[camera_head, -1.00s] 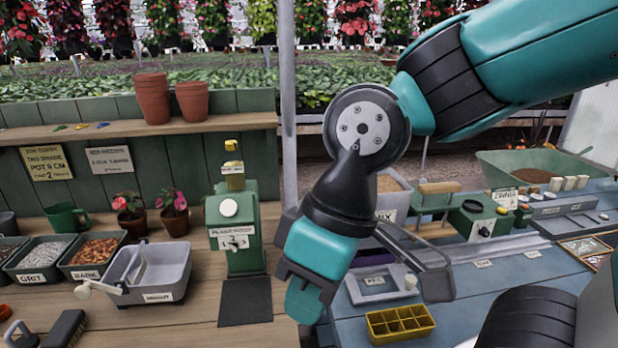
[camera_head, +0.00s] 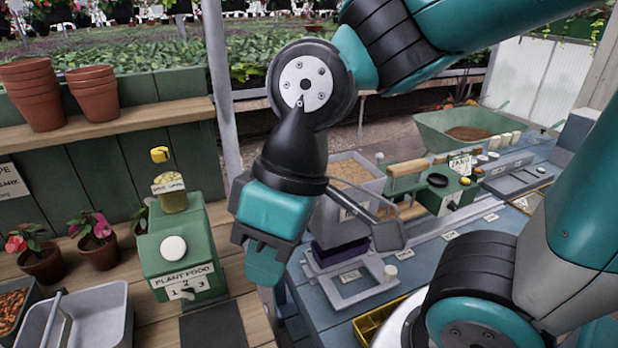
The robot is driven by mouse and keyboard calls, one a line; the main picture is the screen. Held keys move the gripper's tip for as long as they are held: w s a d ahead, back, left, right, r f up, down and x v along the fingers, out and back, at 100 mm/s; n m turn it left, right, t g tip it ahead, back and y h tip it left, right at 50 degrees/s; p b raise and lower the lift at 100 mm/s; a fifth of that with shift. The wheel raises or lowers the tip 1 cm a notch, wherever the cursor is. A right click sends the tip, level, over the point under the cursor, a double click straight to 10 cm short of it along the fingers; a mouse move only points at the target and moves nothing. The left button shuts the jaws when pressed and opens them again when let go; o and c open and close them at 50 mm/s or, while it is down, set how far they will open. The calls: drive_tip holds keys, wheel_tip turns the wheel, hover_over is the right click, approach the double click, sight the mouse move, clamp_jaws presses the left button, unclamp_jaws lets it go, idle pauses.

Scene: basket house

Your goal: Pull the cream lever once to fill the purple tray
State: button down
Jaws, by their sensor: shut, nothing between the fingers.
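The purple tray (camera_head: 340,254) sits under the grey hopper (camera_head: 340,206) on the blue bench, partly hidden behind my arm. A small cream knob (camera_head: 391,271) stands at the right side of the grey labelled frame (camera_head: 352,291) in front of the tray. It may be the end of the cream lever; no longer lever arm shows. My gripper (camera_head: 265,272) is shut and empty. It points down, left of the purple tray in the picture and right of the green plant food dispenser (camera_head: 180,250). No contact with the tray or knob shows.
A yellow cell tray (camera_head: 372,326) lies at the front of the blue bench, partly covered by my arm. A green press with a tan handle (camera_head: 408,168) stands right of the hopper. A metal post (camera_head: 222,100) rises behind the dispenser. Potted flowers (camera_head: 97,243) stand left.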

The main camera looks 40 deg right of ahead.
drive_tip(key=w+d+r+m+h+p, duration=0.3)
drive_tip(key=w+d, duration=0.5)
drive_tip(key=w, duration=0.6)
drive_tip(key=w+d+m+h, duration=0.1)
drive_tip(key=w+d+m, duration=0.6)
drive_tip(key=d, duration=0.9)
drive_tip(key=w, duration=0.2)
drive_tip(key=shift+w+p, duration=0.4)
drive_tip(key=shift+f, duration=0.2)
drive_tip(key=f+p, duration=0.1)
drive_tip(key=f, duration=0.3)
drive_tip(key=s+f+p, duration=0.1)
drive_tip(key=f+p, duration=0.1)
drive_tip(key=f, duration=0.1)
drive_tip(key=s+a+f+p, duration=0.1)
drive_tip(key=f, duration=0.3)
drive_tip(key=shift+f, duration=0.3)
drive_tip(key=shift+s+f, duration=0.35)
drive_tip(key=shift+f, duration=0.25)
drive_tip(key=shift+a, duration=0.1)
